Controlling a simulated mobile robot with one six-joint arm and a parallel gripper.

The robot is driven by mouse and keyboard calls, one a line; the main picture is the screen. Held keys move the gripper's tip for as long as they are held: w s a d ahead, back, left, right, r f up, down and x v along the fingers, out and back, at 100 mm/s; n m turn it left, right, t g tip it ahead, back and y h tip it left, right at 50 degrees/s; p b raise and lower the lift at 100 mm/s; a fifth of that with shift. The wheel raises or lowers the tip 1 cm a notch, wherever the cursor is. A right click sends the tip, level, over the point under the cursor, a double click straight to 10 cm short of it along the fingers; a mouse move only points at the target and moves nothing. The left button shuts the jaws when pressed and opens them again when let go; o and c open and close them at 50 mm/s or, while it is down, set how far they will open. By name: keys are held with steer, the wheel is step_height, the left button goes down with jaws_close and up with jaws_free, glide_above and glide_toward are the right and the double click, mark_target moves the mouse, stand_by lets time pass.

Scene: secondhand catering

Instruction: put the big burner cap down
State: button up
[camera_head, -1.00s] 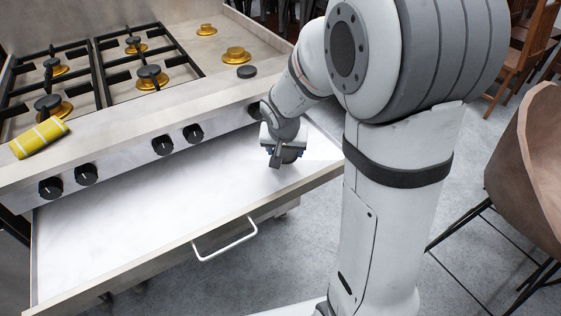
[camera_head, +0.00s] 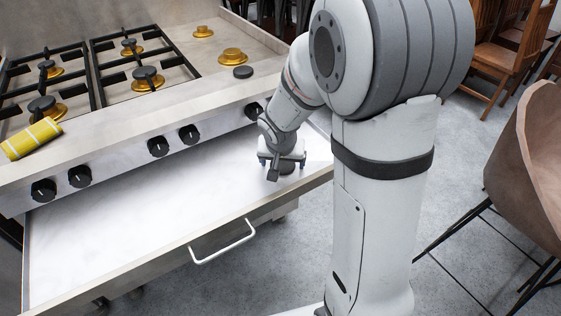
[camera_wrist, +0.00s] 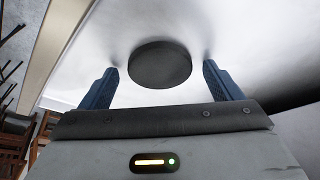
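The big burner cap (camera_wrist: 160,64) is a dark round disc. It lies on the pale surface of the pulled-out drawer (camera_head: 130,220), near its right end. My gripper (camera_head: 283,164) is over it and pointing down, with the cap (camera_head: 287,169) partly hidden under it in the head view. In the wrist view, my gripper's (camera_wrist: 162,70) blue fingers stand open on either side of the cap, with a clear gap on both sides.
The stove top behind holds black grates, brass burners (camera_head: 232,55) and a small dark cap (camera_head: 243,72). A yellow striped cloth (camera_head: 31,139) lies at the front left edge. Black knobs (camera_head: 189,134) line the front panel. A brown chair (camera_head: 535,160) stands right.

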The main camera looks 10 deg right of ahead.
steer(key=shift+r, duration=0.1)
steer(key=shift+r+p, duration=0.25)
steer(key=shift+p, duration=0.05)
steer(key=p+v, duration=0.2)
steer(key=v, duration=0.9)
steer(key=s+d+r+n+g+y, duration=0.1)
steer(key=s+n, duration=0.3)
steer(key=s, duration=1.2)
steer(key=shift+s+r+g+y, duration=0.3)
steer(key=shift+s+r+g, duration=0.15)
steer(key=shift+g, duration=0.25)
steer(key=shift+r, duration=0.1)
